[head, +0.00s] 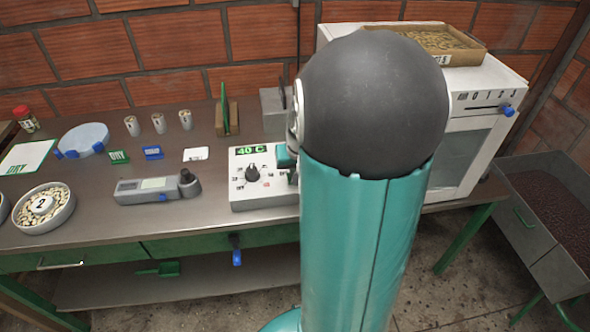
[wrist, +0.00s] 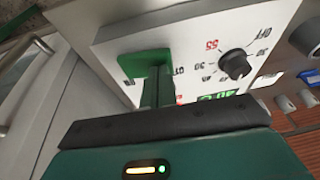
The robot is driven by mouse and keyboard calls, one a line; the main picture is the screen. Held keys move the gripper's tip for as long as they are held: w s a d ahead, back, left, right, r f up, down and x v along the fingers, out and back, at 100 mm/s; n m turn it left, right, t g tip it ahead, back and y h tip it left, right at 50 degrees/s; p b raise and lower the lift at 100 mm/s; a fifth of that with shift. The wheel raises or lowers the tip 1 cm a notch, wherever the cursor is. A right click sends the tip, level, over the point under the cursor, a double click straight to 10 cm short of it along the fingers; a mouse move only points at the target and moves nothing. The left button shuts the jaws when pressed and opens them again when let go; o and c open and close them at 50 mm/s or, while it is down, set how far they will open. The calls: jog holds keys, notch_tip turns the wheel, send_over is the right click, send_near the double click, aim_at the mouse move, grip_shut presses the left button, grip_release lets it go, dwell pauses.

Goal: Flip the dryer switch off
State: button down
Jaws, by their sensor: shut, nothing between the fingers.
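The dryer control box (head: 240,190) is white and stands on the bench, with a black dial (head: 252,173) and a green display (head: 250,150) reading 40 C. In the wrist view the box face (wrist: 195,35) fills the upper middle, with the dial (wrist: 235,64) right of my fingers and the lit display (wrist: 215,97) partly cut off by my gripper body. My gripper (wrist: 150,62) is shut and empty, its green fingers close in front of the box face, left of the dial. In the head view my arm hides most of it. I cannot make out the switch or whether the fingers touch it.
A white oven-like dryer (head: 465,130) stands at the right with a box of beans (head: 432,45) on top. A grey handheld meter (head: 155,189) lies left of the control box. Bowls, small cups and tags stand farther left. A bin of dark beans (head: 525,230) is at far right.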

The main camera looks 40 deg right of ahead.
jog(key=shift+w+a+f, duration=0.15)
jog(key=shift+a+f, duration=0.05)
jog(key=shift+f, duration=0.1)
jog(key=shift+d, duration=0.1)
jog(key=shift+s+d+r, duration=0.25)
jog(key=shift+s+d, duration=0.2)
jog(key=shift+d, duration=0.15)
dwell(0.3)
